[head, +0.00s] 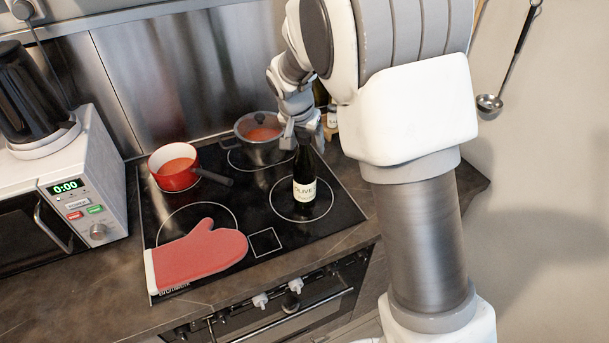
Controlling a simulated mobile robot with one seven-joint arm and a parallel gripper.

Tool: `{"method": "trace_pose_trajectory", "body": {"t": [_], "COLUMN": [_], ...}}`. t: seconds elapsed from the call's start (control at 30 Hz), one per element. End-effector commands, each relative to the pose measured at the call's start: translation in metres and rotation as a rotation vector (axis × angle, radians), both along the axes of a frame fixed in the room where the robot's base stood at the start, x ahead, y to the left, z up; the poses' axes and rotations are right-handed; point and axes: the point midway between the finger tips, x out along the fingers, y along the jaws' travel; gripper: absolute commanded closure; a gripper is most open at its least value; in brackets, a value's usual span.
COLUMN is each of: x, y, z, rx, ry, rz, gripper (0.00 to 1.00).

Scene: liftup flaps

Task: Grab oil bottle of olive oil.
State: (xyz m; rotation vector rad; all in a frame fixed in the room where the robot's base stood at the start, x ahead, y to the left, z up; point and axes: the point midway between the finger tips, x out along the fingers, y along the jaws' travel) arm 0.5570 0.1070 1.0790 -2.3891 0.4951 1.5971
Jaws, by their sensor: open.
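The olive oil bottle (304,183) is dark with a cream label. It stands upright on the front right burner ring of the black cooktop (257,214). My gripper (301,135) is at the bottle's neck and top, coming from behind and above in this view. Its fingers are small and partly overlap the bottle top, and I cannot tell whether they touch it. The gripper is open. My arm covers the area behind and to the right of the bottle.
A red pot (174,168) and a grey lidded pot (258,132) stand on the back burners. A red oven mitt (200,254) lies at the front left. A microwave (75,190) with a kettle (35,100) on top is on the left. A ladle (490,106) hangs at the right wall.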

Motion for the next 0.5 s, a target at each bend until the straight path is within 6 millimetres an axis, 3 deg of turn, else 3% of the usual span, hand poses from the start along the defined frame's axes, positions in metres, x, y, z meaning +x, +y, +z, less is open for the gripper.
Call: {"method": "trace_pose_trajectory", "body": {"t": [0.27, 0.5], "x": [0.0011, 0.001], "y": [-0.0003, -0.0001], "z": [-0.0027, -0.0024], "rx": [0.001, 0.0], "ry": [0.0, 0.0], "rz": [0.0, 0.001], "gripper": [0.28, 0.71]}}
